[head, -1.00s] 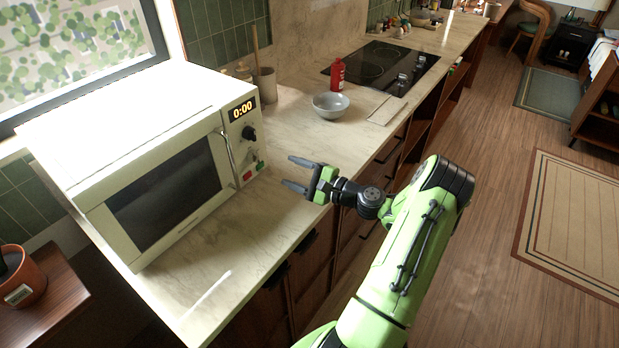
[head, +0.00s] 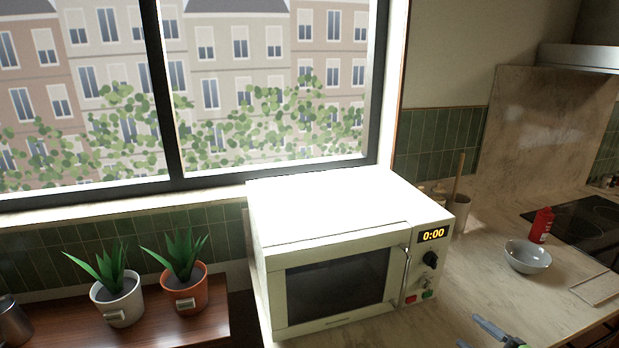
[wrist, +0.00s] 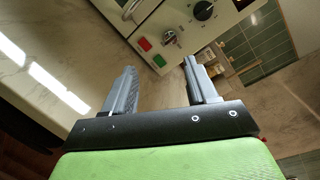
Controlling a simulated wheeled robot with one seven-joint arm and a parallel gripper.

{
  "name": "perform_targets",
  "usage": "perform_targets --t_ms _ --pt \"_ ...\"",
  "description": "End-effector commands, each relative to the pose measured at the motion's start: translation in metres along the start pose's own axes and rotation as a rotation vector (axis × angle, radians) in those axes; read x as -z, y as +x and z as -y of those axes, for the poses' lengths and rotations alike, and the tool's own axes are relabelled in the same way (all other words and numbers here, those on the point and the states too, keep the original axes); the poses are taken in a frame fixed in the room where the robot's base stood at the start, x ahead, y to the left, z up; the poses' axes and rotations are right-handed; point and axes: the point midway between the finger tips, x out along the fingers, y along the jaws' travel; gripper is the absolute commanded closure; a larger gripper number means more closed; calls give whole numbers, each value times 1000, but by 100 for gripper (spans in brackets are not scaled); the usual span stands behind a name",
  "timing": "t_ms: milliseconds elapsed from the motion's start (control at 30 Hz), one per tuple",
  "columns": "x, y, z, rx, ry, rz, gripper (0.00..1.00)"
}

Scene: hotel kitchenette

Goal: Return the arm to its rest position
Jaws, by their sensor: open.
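My gripper (head: 492,338) shows at the bottom edge of the head view, low over the counter and right of the microwave; most of my arm is out of the picture. In the wrist view my gripper (wrist: 158,88) has its two grey fingers spread wide with nothing between them. The microwave's control panel (wrist: 185,25), with a red and a green button, lies just beyond the fingertips.
The white microwave (head: 340,225) is closed and reads 0:00. A grey bowl (head: 527,260), a red bottle (head: 541,226) and a dark cooktop (head: 590,225) are to its right. Potted plants (head: 120,300) stand on a wooden surface at the left.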

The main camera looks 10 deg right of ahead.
Motion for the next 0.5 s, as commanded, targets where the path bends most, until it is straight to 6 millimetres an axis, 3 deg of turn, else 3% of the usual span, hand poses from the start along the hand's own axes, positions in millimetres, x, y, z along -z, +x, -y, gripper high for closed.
perform_targets --t_ms 100,200,367,500 --pt "-47 39 -14 -243 -174 71 42" --pt "-89 61 -32 -465 -352 129 42" --pt "-152 70 -54 -760 -647 208 42" --pt "-203 60 -64 -959 -905 257 42"
